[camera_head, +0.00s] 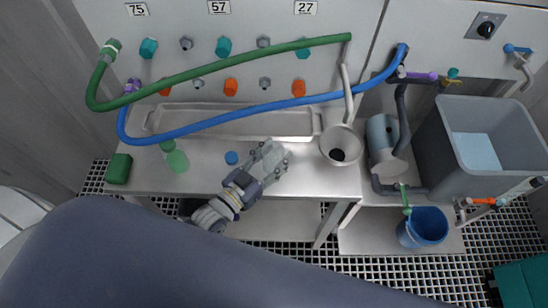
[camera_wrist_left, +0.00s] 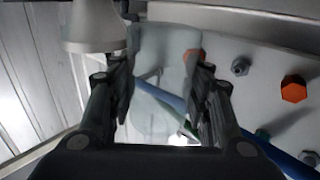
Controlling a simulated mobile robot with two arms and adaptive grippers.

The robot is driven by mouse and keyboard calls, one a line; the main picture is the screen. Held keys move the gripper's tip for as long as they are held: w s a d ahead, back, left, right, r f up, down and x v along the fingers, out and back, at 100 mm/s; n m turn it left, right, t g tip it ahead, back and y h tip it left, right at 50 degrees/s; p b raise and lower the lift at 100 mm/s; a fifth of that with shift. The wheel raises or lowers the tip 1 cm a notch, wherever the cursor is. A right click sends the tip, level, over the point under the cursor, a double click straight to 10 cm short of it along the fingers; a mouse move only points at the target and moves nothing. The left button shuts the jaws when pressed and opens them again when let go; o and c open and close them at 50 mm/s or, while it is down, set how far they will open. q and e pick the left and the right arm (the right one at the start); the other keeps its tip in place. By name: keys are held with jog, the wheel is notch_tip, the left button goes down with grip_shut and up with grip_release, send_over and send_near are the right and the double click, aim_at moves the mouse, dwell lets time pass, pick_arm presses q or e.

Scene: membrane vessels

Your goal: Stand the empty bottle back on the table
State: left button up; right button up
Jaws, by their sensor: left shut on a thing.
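My left gripper (camera_head: 272,158) is over the table (camera_head: 325,182), near its front edge. It is shut on a pale, see-through bottle (camera_wrist_left: 165,70), which shows between the fingers in the left wrist view (camera_wrist_left: 160,85). In the head view the bottle is mostly hidden by the fingers, and its tilt is hard to tell. I cannot make out any liquid in it. A small blue cap (camera_head: 231,157) lies on the table just left of the gripper. My right gripper is not in view.
A metal funnel (camera_head: 340,146) stands right of the gripper and shows at the upper left of the wrist view (camera_wrist_left: 94,28). Green and blue hoses (camera_head: 220,66) cross above the table.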

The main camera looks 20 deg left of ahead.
pick_arm(q)
jog(key=shift+f, duration=0.8)
jog(key=shift+f, duration=0.15)
jog(key=o, duration=1.2)
